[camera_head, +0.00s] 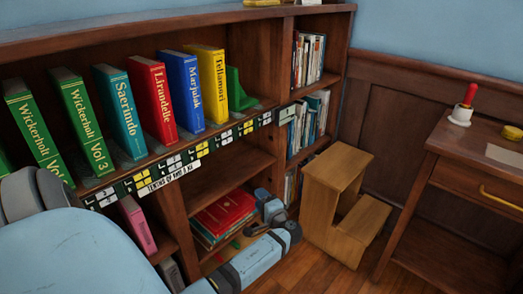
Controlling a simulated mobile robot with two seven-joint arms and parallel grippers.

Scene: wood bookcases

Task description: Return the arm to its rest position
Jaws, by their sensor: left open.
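My left arm comes in from the lower left, with a large pale blue link in the lower left corner and a blue and grey forearm at the bottom middle. My left gripper (269,208) is at the forearm's far end, small and partly hidden, in front of the bookcase's lower shelves. It is open, and I see nothing held in it. It is just right of a stack of red and green books (222,212) on a lower shelf; I cannot tell whether it touches anything. My right gripper is not in view.
A wooden bookcase (233,168) holds a row of large green, teal, red, blue and yellow volumes. A wooden step stool (340,170) stands close right of my forearm. A desk (470,165) with a hand bell (464,105) is at the right. Some floor shows between.

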